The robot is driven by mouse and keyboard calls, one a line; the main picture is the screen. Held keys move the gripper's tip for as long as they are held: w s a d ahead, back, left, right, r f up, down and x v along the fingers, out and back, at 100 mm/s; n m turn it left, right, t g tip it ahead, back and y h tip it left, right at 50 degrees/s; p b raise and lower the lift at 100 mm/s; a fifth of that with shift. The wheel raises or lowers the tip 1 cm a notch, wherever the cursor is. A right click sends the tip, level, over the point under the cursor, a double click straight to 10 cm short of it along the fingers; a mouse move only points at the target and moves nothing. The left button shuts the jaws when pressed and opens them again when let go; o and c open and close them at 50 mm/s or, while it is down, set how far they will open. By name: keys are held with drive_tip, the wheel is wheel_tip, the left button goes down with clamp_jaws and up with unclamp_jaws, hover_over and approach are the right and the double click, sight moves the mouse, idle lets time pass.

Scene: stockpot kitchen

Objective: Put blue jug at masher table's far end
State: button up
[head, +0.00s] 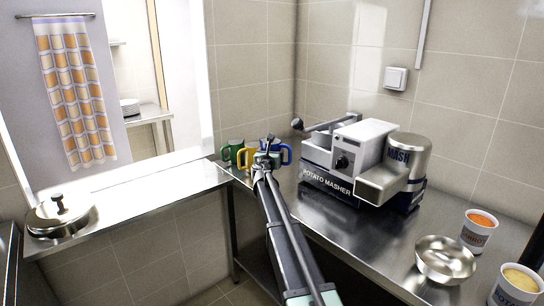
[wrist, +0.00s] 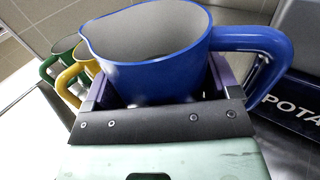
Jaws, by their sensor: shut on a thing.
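The blue jug (wrist: 165,65) fills the upper middle of the wrist view, upright, with its spout to the left and its handle to the right. My gripper (wrist: 160,92) is shut on its body. In the head view the blue jug (head: 287,152) is mostly hidden behind my gripper (head: 266,156), with its blue handle showing at the right. It is at the far end of the steel masher table (head: 390,250); I cannot tell whether its base touches the top. A yellow jug (head: 248,156) and a green jug (head: 231,150) stand just left of it.
The potato masher (head: 345,160) stands right of the blue jug, close to its handle side. A steel bowl (head: 445,262) and two tubs, one orange-filled (head: 479,230), are at the near right. A lidded pan (head: 60,215) sits on the left ledge, otherwise mostly clear.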

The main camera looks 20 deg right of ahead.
drive_tip(key=shift+f+b, duration=2.8)
drive_tip(key=shift+f, duration=0.3)
drive_tip(key=shift+f+b, duration=0.6)
drive_tip(key=o, duration=1.2)
drive_tip(key=shift+c, duration=0.2)
drive_tip(key=v, duration=1.1)
